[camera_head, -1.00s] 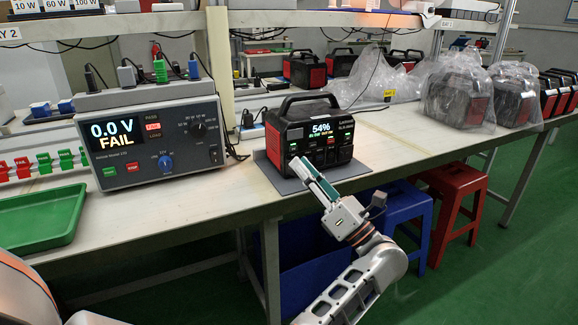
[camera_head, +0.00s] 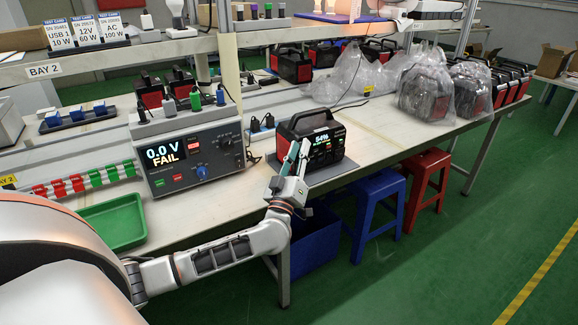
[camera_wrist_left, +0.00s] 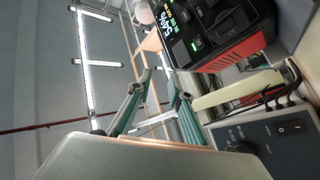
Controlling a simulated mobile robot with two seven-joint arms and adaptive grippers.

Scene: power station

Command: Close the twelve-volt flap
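The power station (camera_head: 330,153) is a black and red box with a top handle and a lit display reading 54%. It stands on a grey mat (camera_head: 342,178) near the bench's front edge. My left gripper (camera_head: 296,147) is in front of the left part of its front face and hides some of it. Its two teal-padded fingers are apart with nothing between them. In the left wrist view the power station (camera_wrist_left: 232,52) is tilted at the upper right, beside the fingertips (camera_wrist_left: 158,76). Its dark front sockets show there, but I cannot make out the twelve-volt flap's position. My right gripper is out of view.
A tester (camera_head: 198,157) reading 0.0 V FAIL stands left of the power station. A green tray (camera_head: 112,222) lies at the left on the bench. Bagged power stations (camera_head: 428,90) stand at the back right. Blue (camera_head: 376,187) and red (camera_head: 430,160) stools are under the bench's front edge.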

